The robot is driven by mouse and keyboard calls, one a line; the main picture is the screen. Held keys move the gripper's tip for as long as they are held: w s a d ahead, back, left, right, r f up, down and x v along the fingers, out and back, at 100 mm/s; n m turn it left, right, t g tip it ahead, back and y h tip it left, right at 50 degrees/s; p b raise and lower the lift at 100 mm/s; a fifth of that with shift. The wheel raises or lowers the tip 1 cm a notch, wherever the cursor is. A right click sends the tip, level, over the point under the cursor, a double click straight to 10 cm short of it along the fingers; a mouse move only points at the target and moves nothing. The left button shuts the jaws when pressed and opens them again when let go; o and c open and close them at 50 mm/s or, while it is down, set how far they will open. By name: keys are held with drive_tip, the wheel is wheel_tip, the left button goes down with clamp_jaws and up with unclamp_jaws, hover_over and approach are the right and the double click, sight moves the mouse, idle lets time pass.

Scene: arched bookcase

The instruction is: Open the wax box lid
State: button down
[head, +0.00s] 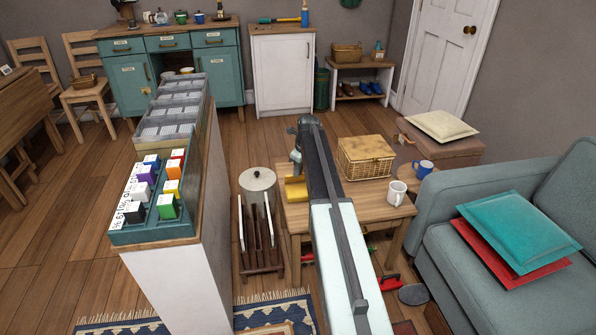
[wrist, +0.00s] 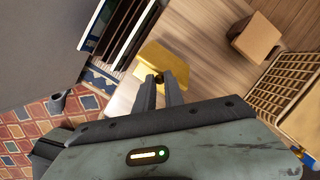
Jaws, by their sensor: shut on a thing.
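A yellow box (head: 296,189), which I take for the wax box, stands at the left end of the low wooden table (head: 340,212). My gripper (head: 296,172) is above it, partly hidden by my arm. In the wrist view the yellow top (wrist: 163,60) lies just beyond my fingertips (wrist: 159,79). The fingers are shut on a small dark knob (wrist: 158,76) at the near edge of the yellow top. I cannot tell whether the lid is raised; the box's inside is not clearly visible.
A wicker basket (head: 365,157) and a white mug (head: 397,193) share the table. In the wrist view a plain brown block (wrist: 256,38) sits near the basket. A rack (head: 258,235) stands left of the table, and a sofa (head: 470,270) is at right.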

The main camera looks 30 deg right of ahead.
drive_tip(key=c, duration=1.7)
unclamp_jaws()
drive_tip(key=shift+c, duration=0.2)
drive_tip(key=shift+r, duration=0.1)
drive_tip(key=p+v, duration=0.8)
drive_tip(key=v, duration=0.1)
drive_tip(key=shift+s+p, duration=0.25)
drive_tip(key=shift+p, duration=0.05)
drive_tip(key=p+v, duration=0.7)
drive_tip(key=shift+r+p, duration=0.25)
drive_tip(key=shift+p, duration=0.05)
